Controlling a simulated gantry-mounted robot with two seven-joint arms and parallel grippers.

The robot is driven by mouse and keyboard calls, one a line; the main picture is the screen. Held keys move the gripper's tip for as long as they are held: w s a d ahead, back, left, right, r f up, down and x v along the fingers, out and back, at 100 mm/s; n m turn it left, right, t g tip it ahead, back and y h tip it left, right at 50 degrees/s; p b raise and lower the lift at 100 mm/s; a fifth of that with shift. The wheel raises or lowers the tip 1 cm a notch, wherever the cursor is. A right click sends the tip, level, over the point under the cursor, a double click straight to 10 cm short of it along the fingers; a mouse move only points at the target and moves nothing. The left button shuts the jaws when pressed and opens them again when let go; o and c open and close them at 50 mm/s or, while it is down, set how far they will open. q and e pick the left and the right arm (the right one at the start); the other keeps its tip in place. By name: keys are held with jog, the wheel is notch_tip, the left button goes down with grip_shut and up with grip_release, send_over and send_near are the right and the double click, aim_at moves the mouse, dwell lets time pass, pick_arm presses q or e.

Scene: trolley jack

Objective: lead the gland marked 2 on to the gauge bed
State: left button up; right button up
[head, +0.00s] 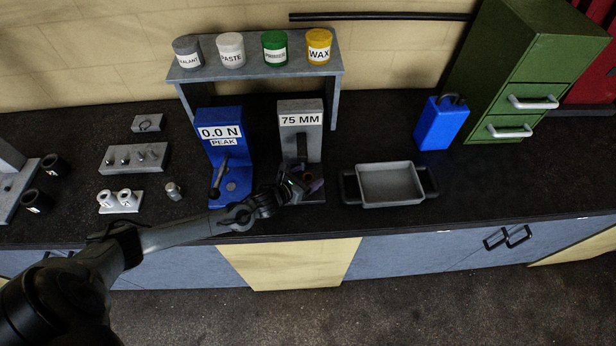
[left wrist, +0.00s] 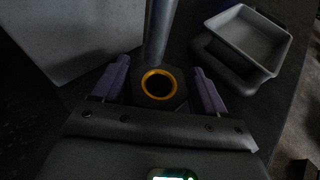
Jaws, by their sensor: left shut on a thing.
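My left gripper (head: 303,187) is at the foot of the grey gauge (head: 300,140) whose sign reads 75 MM. In the left wrist view its purple-grey fingers (left wrist: 158,88) are shut on a dark gland (left wrist: 178,101) with a yellow-orange ring around its bore. No number shows on the gland from here. A metal rod (left wrist: 160,30) of the gauge comes down close behind it in that view. The gauge bed (head: 316,201) is mostly hidden by the gripper. I cannot tell whether the gland touches the bed. My right gripper is not in view.
The blue peak-force stand (head: 228,150) is left of the gauge and a grey tray (head: 390,184) right of it. Further left are a pin block (head: 135,158), a small white stand (head: 121,208) and dark cylinders (head: 54,167). A shelf (head: 255,73) with tubs spans behind.

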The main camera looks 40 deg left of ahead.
pick_arm(q)
jog(key=o, duration=1.5)
jog(key=shift+o, duration=0.2)
jog(key=shift+f, duration=0.15)
jog(key=v, duration=1.1)
jog(key=shift+w, duration=0.1)
jog(key=p+v, duration=0.5)
jog(key=v, duration=0.2)
jog(key=shift+p, duration=0.35)
